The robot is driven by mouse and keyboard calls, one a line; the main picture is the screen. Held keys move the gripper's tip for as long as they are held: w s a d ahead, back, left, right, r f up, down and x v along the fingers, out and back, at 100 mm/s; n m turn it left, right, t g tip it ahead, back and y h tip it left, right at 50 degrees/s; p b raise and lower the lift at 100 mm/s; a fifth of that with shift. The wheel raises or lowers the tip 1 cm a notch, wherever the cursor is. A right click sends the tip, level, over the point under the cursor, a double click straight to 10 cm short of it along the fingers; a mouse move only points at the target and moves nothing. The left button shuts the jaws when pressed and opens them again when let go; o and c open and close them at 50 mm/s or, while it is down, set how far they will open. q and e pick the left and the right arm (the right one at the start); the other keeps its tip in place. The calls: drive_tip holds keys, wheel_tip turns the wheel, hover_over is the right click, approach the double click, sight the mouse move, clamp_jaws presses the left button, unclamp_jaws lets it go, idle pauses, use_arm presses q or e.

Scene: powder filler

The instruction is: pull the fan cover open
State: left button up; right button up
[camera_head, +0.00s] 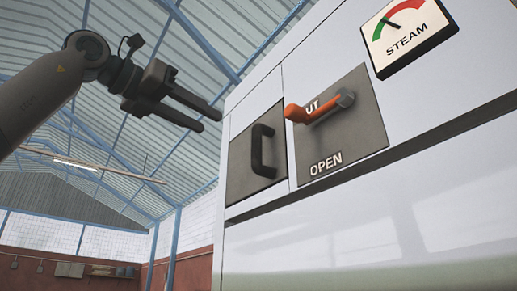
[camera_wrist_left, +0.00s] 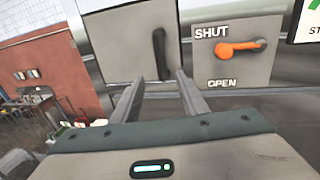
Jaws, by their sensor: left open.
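The fan cover (camera_head: 242,172) is a dark grey square panel with a black upright handle (camera_head: 264,150), set in the white machine front. It looks closed. In the left wrist view the cover (camera_wrist_left: 120,45) is straight ahead and its handle (camera_wrist_left: 161,54) stands just beyond the fingertips, roughly between them. My left gripper (camera_head: 210,118) comes in from the left, open and empty, its two fingers pointing at the machine, apart from the handle. In the left wrist view both fingers (camera_wrist_left: 157,80) are spread. My right gripper is not in view.
Right of the cover is a grey plate with an orange lever (camera_head: 325,108) between SHUT and OPEN labels; the lever lies about sideways. A steam gauge (camera_head: 405,32) is at upper right. Open room lies left of the machine; a red-brown wall (camera_wrist_left: 40,75) is far behind.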

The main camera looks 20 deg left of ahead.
sight(252, 145)
use_arm(q)
drive_tip(key=shift+w+d, duration=0.1)
drive_tip(key=p+x, duration=0.7)
drive_tip(key=x, duration=0.9)
drive_tip(key=shift+w+r, duration=0.1)
drive_tip(key=shift+w, duration=0.1)
drive_tip(key=shift+w+d+p, duration=0.25)
drive_tip(key=shift+w+p, duration=0.15)
drive_tip(key=shift+w, duration=0.05)
drive_tip(key=shift+c, duration=0.2)
clamp_jaws()
